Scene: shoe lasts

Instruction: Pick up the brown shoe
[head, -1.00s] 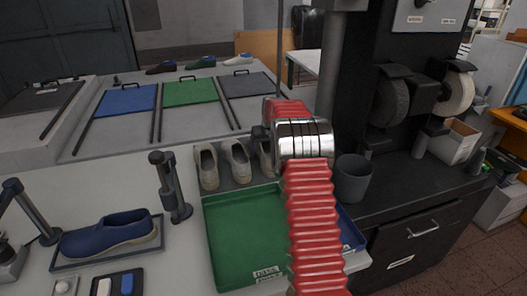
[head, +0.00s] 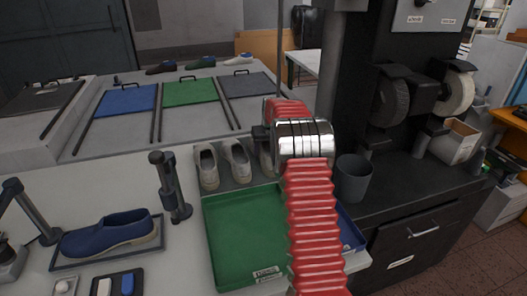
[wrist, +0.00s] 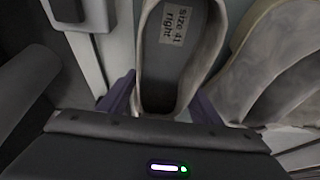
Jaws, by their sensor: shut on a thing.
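In the wrist view a beige-grey shoe (wrist: 172,55) stands between the two purple fingertips of my gripper (wrist: 160,105). Its insole label reads "size 41 right". My gripper is shut on the shoe's near end. In the head view my gripper (head: 262,133) is mostly hidden behind my red-sleeved arm, at the right end of a row of pale shoes. A pale shoe (head: 266,160) shows partly there, beside the arm. A dark brownish shoe (head: 165,68) lies far off on the back surface, well away from my gripper.
Two pale shoes (head: 207,167) (head: 238,160) stand left of my arm, behind a green tray (head: 232,240). Another pale shoe (wrist: 275,60) is close at right in the wrist view. A grey cup (head: 353,180) stands right of my arm. A dark post (head: 168,185) stands left.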

